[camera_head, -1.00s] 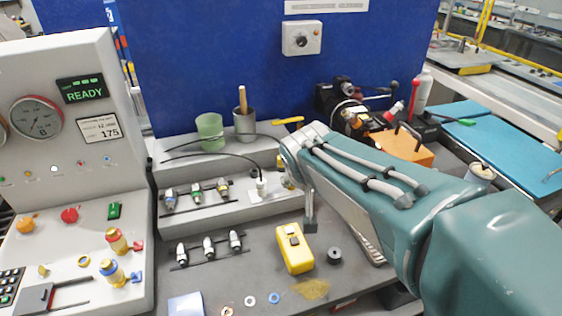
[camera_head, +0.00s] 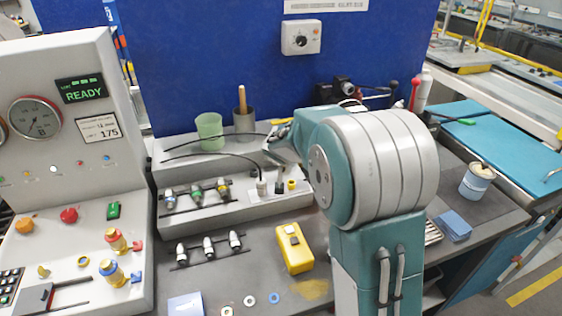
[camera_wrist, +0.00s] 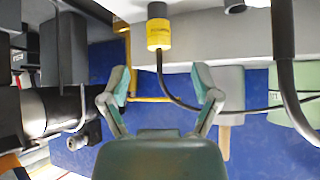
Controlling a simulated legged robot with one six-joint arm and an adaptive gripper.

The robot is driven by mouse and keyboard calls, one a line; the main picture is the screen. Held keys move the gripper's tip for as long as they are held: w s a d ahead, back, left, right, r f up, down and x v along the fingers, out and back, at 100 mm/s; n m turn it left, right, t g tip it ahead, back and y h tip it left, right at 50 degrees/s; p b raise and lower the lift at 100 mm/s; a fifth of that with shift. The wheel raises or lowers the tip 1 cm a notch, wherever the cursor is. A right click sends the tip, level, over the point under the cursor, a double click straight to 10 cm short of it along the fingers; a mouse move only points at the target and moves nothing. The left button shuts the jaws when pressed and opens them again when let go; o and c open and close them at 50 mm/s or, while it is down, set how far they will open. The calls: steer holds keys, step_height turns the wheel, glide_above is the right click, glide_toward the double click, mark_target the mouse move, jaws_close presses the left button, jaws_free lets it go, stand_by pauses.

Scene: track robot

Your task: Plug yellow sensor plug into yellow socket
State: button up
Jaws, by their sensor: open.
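In the wrist view a yellow plug (camera_wrist: 159,35) with a dark end and a black cable lies beyond my fingertips, roughly midway between them and not touched. Its dark end points to the picture's top edge; I cannot tell whether it sits in anything. My gripper (camera_wrist: 161,82) is open and empty. In the head view my gripper (camera_head: 284,143) is over the back ledge, partly hidden by my arm. A small yellow fitting (camera_head: 292,184) on the ledge is just below it; I cannot tell whether it is the socket or the plug.
A white plug (camera_head: 262,187) with a black cable stands left of the yellow fitting. A green cup (camera_head: 209,131) and a grey cup (camera_head: 244,124) stand behind. Several connectors sit in racks to the left. A yellow meter (camera_head: 293,248) lies on the bench in front.

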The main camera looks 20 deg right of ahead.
steer(key=x, duration=0.7)
steer(key=shift+w+d+f, duration=0.2)
steer(key=shift+w+f, duration=0.05)
jaws_close()
